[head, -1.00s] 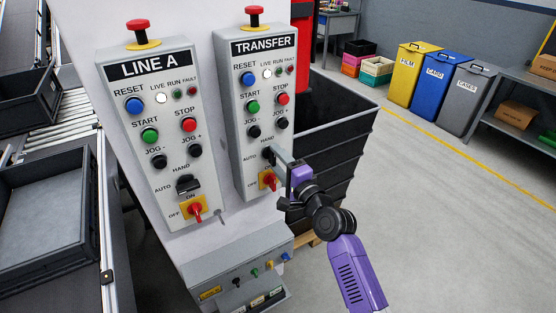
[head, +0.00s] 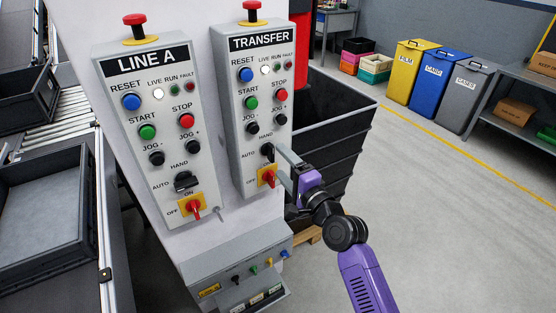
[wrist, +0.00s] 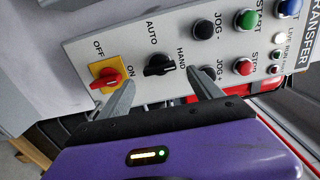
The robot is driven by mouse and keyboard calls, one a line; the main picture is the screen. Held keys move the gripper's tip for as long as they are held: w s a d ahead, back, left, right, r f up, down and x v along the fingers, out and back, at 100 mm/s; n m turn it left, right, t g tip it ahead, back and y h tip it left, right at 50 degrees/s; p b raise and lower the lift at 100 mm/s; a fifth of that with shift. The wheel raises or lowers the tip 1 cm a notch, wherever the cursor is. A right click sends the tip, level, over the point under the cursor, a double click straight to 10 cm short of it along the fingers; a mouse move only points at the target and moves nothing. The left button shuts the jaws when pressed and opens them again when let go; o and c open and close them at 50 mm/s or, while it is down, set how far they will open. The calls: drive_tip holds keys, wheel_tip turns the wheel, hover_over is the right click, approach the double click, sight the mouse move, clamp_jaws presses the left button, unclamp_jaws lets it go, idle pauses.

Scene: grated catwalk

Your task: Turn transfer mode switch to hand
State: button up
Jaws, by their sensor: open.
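The transfer mode switch (head: 267,151) is a black rotary knob on the grey TRANSFER panel (head: 241,182), between the AUTO and HAND labels. In the wrist view, the knob (wrist: 160,65) shows clearly, with AUTO above it and HAND to its right. I cannot tell for sure which label it points at. My gripper (head: 281,163) is open in front of the panel. In the wrist view, its grey fingers (wrist: 161,80) are spread, one on each side of the knob's position, with nothing between them. Whether they touch the panel is unclear.
The red ON/OFF switch (wrist: 108,78) on its yellow plate sits close to one finger. The black JOG+ button (wrist: 208,73) is near the other. The similar LINE A panel (head: 141,190) stands to the left. A dark bin (head: 340,125) stands behind my arm.

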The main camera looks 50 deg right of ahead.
drive_tip(key=v, duration=0.4)
drive_tip(key=shift+s+b, duration=0.1)
drive_tip(key=shift+b, duration=0.2)
idle(0.3)
drive_tip(key=s+a+f+n+g+y, duration=0.1)
drive_tip(key=s+a+n, duration=0.6)
drive_tip(key=s, duration=0.3)
drive_tip(key=s+a+f+n+y+b, duration=0.1)
drive_tip(key=s+a+f+n+y, duration=0.1)
drive_tip(key=s+a+n, duration=0.5)
drive_tip(key=s+a+f+n+g+y, duration=0.1)
drive_tip(key=s+a+n, duration=0.6)
drive_tip(key=s, duration=0.7)
drive_tip(key=shift+s+a+f+g+y, duration=0.35)
drive_tip(key=shift+a+y, duration=0.15)
drive_tip(key=shift+a, duration=0.45)
